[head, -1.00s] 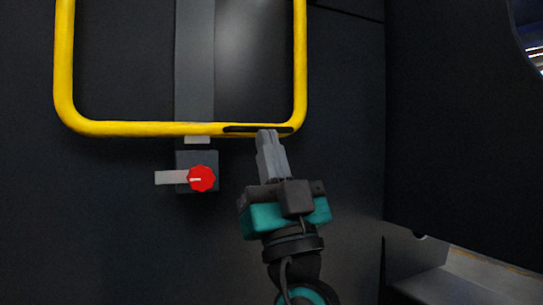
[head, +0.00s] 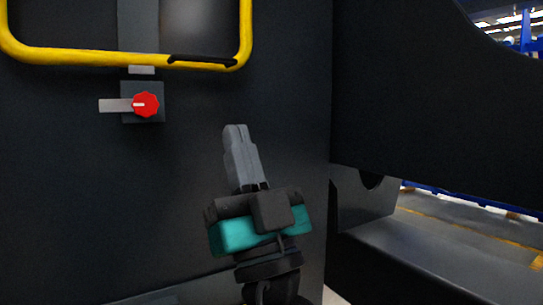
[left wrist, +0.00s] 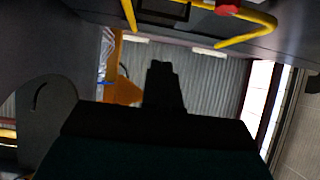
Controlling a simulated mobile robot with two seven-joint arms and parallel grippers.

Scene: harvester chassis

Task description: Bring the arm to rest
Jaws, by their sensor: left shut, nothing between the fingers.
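My left gripper (head: 236,130) is shut and empty in the head view, its grey fingers pointing up in front of the dark chassis panel (head: 200,210). It is apart from the red knob (head: 146,104), which sits to its upper left on a dark square block with a light grey tab. In the left wrist view the gripper (left wrist: 161,66) shows as a dark silhouette with its fingers together. My right gripper is not in view.
A yellow tube frame (head: 100,60) with a black strip stands above the knob. A dark side panel (head: 430,90) and a grey ledge (head: 430,255) are at the right. Beyond them is a hall floor. The wrist view shows the yellow frame (left wrist: 250,38) and red knob (left wrist: 228,9) at the top.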

